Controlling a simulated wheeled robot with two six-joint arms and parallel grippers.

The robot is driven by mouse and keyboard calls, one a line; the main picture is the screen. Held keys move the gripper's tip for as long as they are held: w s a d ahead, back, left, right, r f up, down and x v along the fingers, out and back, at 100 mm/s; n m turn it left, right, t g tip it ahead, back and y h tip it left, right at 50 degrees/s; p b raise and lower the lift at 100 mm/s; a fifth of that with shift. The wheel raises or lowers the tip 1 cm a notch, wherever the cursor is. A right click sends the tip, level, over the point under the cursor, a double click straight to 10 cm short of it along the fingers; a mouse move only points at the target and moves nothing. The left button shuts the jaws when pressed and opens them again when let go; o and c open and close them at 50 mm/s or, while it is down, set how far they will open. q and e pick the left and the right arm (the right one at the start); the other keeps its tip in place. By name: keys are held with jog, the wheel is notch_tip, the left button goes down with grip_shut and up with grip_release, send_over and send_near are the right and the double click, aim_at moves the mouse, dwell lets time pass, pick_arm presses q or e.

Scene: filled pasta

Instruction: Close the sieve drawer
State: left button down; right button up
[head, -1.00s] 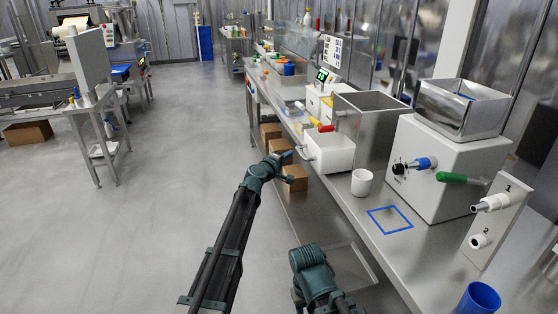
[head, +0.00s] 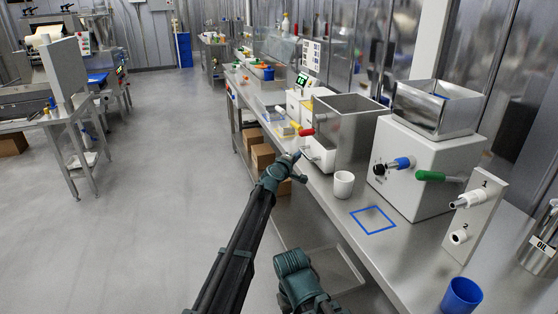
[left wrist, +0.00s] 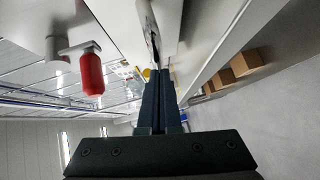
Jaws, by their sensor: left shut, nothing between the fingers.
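The sieve drawer (head: 321,158) is the white box at the foot of the square steel hopper (head: 350,130) on the bench. It sticks out only a little way on the aisle side. My left gripper (head: 296,156) is shut and empty, with its tips at the drawer's outer front; I cannot tell if they touch. In the left wrist view the shut fingers (left wrist: 160,95) point toward a white surface at the top. A red handle (left wrist: 91,73) shows at the left there. Of my right arm only a link shows in the head view; its gripper is out of sight.
A white cup (head: 343,184) stands on the bench close to the drawer. A blue square outline (head: 373,209), a white machine with a green handle (head: 430,176) and a blue cup (head: 461,297) are nearer. Cardboard boxes (head: 262,157) sit below. The aisle floor at left is clear.

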aim_at(307, 155)
pick_arm(q)
jog(key=d, duration=0.1)
jog(key=w+d, duration=0.1)
jog(key=d, duration=0.2)
jog(key=shift+w+d, duration=0.1)
jog(key=shift+w, duration=0.15)
jog(key=shift+r, duration=0.1)
jog(key=shift+d, duration=0.15)
jog(key=shift+s, duration=0.1)
